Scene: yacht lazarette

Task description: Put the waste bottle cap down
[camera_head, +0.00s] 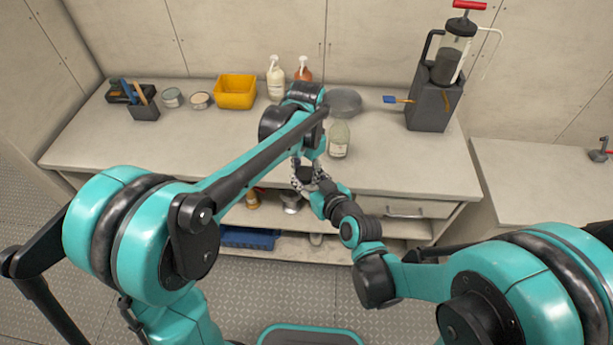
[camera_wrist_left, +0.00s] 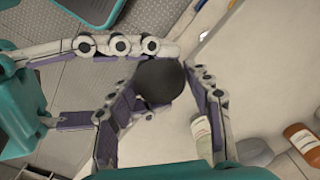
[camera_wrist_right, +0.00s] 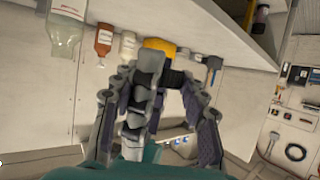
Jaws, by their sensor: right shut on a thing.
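The waste bottle cap (camera_wrist_left: 160,82) is dark and round, held in the air in front of the counter's front edge. It also shows as a dark shape in the head view (camera_head: 305,173). My right gripper (camera_head: 314,185) is shut on the cap, its fingers reaching in from the left in the left wrist view. My left gripper (camera_wrist_left: 168,88) has its fingers spread on either side of the cap and looks open. The fingers of both grippers overlap closely. The clear waste bottle (camera_head: 339,138) with a pale label stands upright on the counter, its top uncapped.
The counter (camera_head: 400,165) has clear room right of the bottle. A dark box with a pump (camera_head: 430,105) stands at right. A shelf with a blue tray (camera_head: 247,238) lies below.

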